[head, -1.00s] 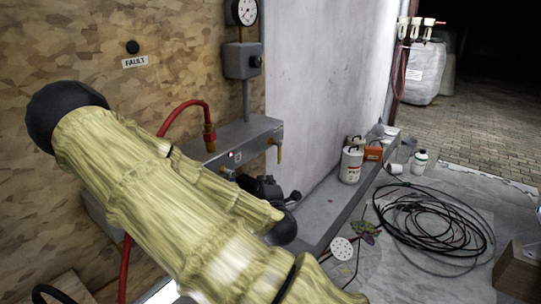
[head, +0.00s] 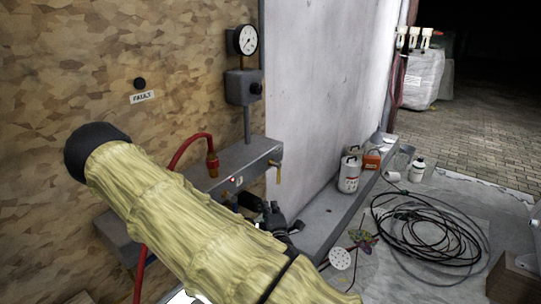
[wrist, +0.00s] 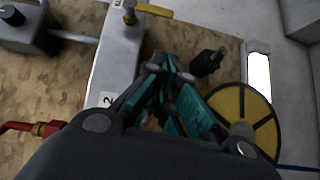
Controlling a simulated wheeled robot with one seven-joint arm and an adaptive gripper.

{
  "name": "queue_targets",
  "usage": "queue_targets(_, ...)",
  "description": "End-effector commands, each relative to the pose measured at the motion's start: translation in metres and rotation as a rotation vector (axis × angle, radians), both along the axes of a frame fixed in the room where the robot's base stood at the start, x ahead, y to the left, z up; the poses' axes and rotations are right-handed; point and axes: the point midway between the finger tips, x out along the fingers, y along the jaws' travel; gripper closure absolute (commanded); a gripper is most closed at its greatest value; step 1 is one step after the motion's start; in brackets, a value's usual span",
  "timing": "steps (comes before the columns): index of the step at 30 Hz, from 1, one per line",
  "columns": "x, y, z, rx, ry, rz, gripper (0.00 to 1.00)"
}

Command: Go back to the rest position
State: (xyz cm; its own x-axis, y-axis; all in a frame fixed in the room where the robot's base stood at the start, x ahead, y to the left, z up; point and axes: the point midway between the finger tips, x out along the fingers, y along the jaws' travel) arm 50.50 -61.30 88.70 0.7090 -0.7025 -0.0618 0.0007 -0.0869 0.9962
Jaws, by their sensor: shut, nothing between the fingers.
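My gripper (wrist: 168,68) shows in the wrist view with its dark and green fingers drawn together and nothing between them. It is in front of a grey manifold block (wrist: 118,55) with a yellow-handled valve (wrist: 150,9) and a label reading 2. How far the fingertips are from the block is hard to tell. In the head view my arm, in a yellowish cover, crosses the lower left and hides part of the manifold (head: 235,160). A dark shape beyond the arm there is partly hidden.
A pressure gauge (head: 243,40) stands above a grey box on the wooden wall. A red hose (head: 180,150) curves up behind my arm. A white canister (head: 349,174) stands on the ledge. A coiled black cable (head: 425,230) lies on the floor. A yellow-and-black disc (wrist: 240,104) is right of my fingers.

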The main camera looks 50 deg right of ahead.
Motion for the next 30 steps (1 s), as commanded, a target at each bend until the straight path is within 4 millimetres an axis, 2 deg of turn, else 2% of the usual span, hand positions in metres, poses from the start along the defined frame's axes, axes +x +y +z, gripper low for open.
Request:
queue_targets(25, -0.003, 0.001, 0.000, 0.000, 0.000, -0.002, 1.00)
queue_targets(28, -0.004, 0.004, -0.008, 0.028, 0.006, -0.008, 1.00)
queue_targets(30, -0.007, 0.010, -0.025, 0.083, 0.017, -0.019, 1.00)
